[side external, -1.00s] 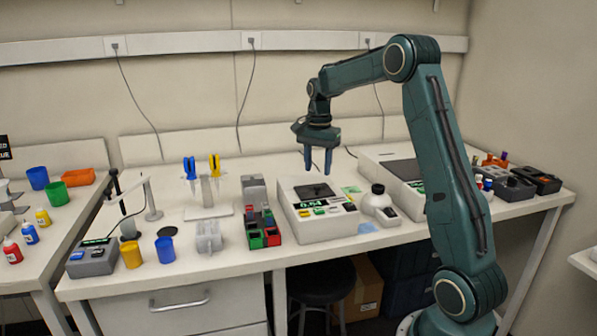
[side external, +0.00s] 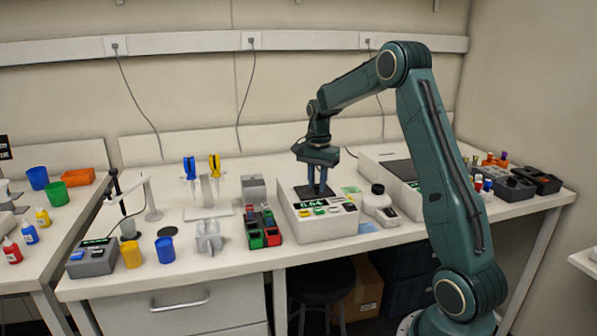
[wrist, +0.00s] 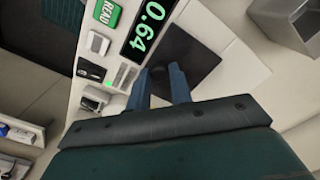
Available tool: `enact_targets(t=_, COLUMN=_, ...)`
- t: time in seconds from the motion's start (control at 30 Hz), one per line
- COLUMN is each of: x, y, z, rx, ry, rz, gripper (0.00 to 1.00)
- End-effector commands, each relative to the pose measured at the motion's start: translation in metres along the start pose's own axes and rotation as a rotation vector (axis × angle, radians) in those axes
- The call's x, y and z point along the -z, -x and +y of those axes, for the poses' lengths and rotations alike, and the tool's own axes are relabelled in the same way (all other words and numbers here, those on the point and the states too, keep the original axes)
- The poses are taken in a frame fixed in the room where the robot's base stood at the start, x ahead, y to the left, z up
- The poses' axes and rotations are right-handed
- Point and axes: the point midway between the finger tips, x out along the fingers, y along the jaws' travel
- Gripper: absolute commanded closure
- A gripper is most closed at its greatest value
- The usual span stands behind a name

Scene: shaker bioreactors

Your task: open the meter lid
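The meter (side external: 330,226) is a white box on the bench with a green 0.64 display; the display (wrist: 148,28) also shows in the wrist view. Its dark square lid (side external: 303,193) lies flat on top; it also shows in the wrist view (wrist: 195,55). My gripper (side external: 317,193) points straight down with its blue fingers at the lid's middle. In the wrist view the fingertips (wrist: 161,70) are over the lid with a narrow gap between them. The lid's small knob is hidden by the fingers, so I cannot tell whether they grip it.
A red, green and black rack (side external: 264,228) is to the left. Pipettes (side external: 203,172) stand farther left. Space above the meter is clear.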

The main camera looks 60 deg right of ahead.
Motion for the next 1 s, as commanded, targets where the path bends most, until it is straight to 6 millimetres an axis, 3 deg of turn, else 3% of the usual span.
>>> enact_targets(t=0.37, x=0.004, y=0.0, z=-0.004, rx=0.0, ry=-0.001, rz=0.0, gripper=1.0)
enact_targets(t=1.0, x=0.048, y=0.001, z=-0.048, rx=0.002, ry=0.0, rz=0.001, gripper=1.0)
